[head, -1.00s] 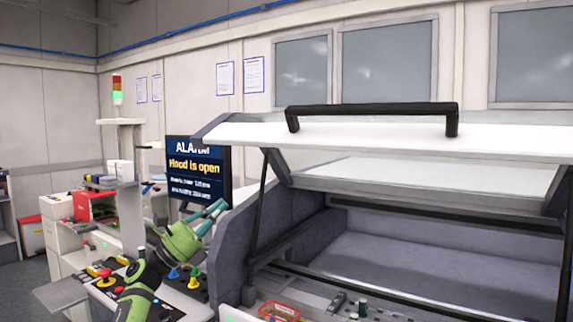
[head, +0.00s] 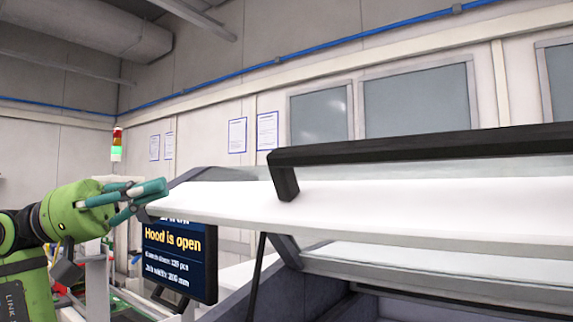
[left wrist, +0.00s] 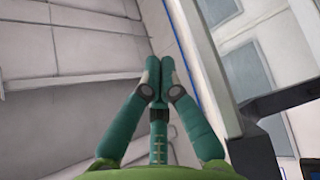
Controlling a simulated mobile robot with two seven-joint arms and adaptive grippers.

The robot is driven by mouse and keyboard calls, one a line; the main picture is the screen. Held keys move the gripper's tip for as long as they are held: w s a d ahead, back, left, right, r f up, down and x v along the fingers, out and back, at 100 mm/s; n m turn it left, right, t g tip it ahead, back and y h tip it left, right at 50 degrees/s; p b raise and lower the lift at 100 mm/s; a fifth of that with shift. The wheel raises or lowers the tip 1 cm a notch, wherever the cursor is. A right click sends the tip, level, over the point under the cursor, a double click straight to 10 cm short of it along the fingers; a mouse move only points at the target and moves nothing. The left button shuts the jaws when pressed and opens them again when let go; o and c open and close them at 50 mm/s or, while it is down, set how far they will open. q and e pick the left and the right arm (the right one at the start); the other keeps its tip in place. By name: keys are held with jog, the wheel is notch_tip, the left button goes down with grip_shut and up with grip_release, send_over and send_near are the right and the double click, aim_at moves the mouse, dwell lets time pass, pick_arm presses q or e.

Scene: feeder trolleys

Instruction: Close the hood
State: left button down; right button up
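The hood (head: 360,206) is raised over the machine, its broad white front panel near the top. A black bar handle (head: 430,145) runs along the panel. A thin dark strut (head: 257,275) stands beneath it. My left gripper (head: 152,190), green with teal fingers, is level with the hood's left corner and looks empty. Whether it touches that corner I cannot tell. In the left wrist view its fingertips (left wrist: 160,65) meet with nothing between them. My right gripper is not in view.
A screen (head: 180,255) reading "Hood is open" stands under the hood's left corner. A signal tower (head: 116,145) shows green behind my left gripper. The wall behind has windows (head: 418,105) and posted sheets. The space above the hood is clear.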

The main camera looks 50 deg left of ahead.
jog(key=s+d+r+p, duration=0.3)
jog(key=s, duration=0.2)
pick_arm(q)
jog(key=p+x, duration=0.1)
jog(key=x, duration=0.3)
jog(key=s+p+x, duration=0.1)
jog(key=x, duration=0.4)
jog(key=d+r+p+x, duration=0.1)
jog(key=x, duration=0.3)
jog(key=shift+w+d, duration=0.1)
jog(key=shift+d, duration=0.2)
jog(key=p+x, duration=0.3)
jog(key=x, duration=0.2)
jog(key=shift+w+d+r, duration=0.15)
jog(key=shift+w, duration=0.05)
jog(key=shift+w+d+p, duration=0.2)
jog(key=shift+d+p, duration=0.1)
jog(key=shift+p, duration=0.1)
jog(key=s, duration=0.1)
jog(key=s+f, duration=0.1)
jog(key=s+f+p, duration=0.1)
jog(key=shift+s+d, duration=0.25)
jog(key=shift+d, duration=0.05)
jog(key=shift+f, duration=0.1)
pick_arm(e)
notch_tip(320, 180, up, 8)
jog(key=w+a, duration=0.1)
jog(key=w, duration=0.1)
